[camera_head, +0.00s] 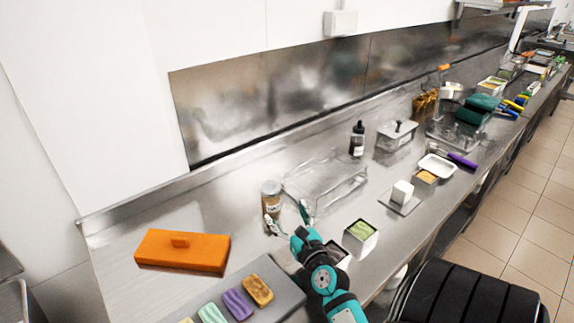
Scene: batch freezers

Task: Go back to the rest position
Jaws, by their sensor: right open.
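My right gripper (287,216) is teal and reaches in from the bottom middle over the steel counter (130,225). Its two fingers are spread apart, and nothing shows between them. The left finger overlaps the lower part of a small lidded jar (271,190) in the picture; I cannot tell whether they touch. The right finger points toward a clear tray (325,182) behind it. My left gripper is not in view.
A tin with green contents (360,236) stands right of my wrist. A dark bottle (357,140) and several containers stand farther back. Tiled floor lies right.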

